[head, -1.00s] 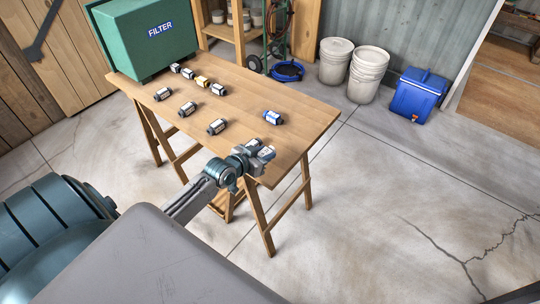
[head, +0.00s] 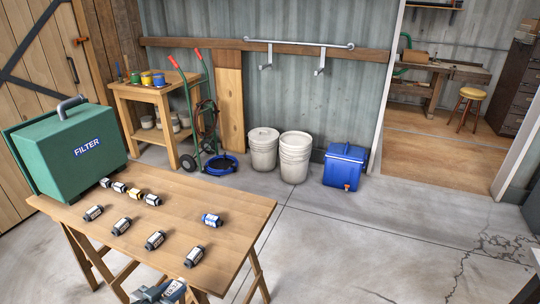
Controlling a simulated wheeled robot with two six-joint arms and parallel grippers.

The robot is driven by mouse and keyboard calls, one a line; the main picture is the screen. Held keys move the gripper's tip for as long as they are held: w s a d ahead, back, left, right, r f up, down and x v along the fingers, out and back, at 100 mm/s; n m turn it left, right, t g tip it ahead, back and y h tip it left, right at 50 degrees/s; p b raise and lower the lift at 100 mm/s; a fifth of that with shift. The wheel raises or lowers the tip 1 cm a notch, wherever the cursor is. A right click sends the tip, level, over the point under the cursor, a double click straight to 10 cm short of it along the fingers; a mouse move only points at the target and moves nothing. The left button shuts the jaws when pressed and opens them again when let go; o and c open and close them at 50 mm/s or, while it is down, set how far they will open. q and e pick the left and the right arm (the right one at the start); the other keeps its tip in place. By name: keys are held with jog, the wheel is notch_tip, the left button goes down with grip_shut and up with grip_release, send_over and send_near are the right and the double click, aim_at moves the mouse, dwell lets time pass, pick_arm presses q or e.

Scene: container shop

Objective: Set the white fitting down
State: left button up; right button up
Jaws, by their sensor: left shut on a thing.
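My left gripper (head: 158,293) is at the bottom edge of the head view, by the table's front edge. It is shut on the white fitting (head: 175,290), whose pale label with dark marks shows; the frame cuts off part of the gripper. I cannot tell whether the fitting touches the table (head: 236,212). My right gripper is not in view.
A green FILTER case (head: 70,155) stands on the table's left end. The table's right part is mostly bare. Behind are a wooden shelf (head: 155,110), a hand truck (head: 210,110), pale buckets (head: 294,157) and a blue cooler (head: 345,167). Floor at right is open.

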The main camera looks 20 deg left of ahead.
pick_arm(q)
jog(key=w+d+r+y+b, duration=0.1)
jog(key=w+d+r, duration=0.4)
jog(key=d+r, duration=0.3)
jog(key=w+d+r+n+b, duration=0.1)
jog(key=w+d+r, duration=0.4)
jog(key=d+r, duration=0.4)
jog(key=d, duration=0.3)
jog(key=shift+w+d+r+n+y, duration=0.2)
jog(key=shift+w+d+n+y, duration=0.1)
jog(key=shift+d+y, duration=0.1)
jog(key=shift+f, duration=0.1)
jog(key=shift+m+h, duration=0.8)
jog(key=shift+h, duration=0.1)
jog(key=s+a+f, duration=0.3)
jog(key=a+f, duration=0.2)
jog(key=a, duration=0.2)
jog(key=s+a+f+p, duration=0.1)
jog(key=s+a+f, duration=0.3)
jog(key=a+f, duration=0.2)
jog(key=s+a+f+p, duration=0.1)
jog(key=s+a+f, duration=0.2)
jog(key=a+f, duration=0.3)
jog(key=shift+s+a+f, duration=0.1)
jog(key=shift+s+a, duration=0.1)
jog(key=shift+a, duration=0.35)
jog(key=shift+s+a, duration=0.2)
jog(key=shift+a, duration=0.3)
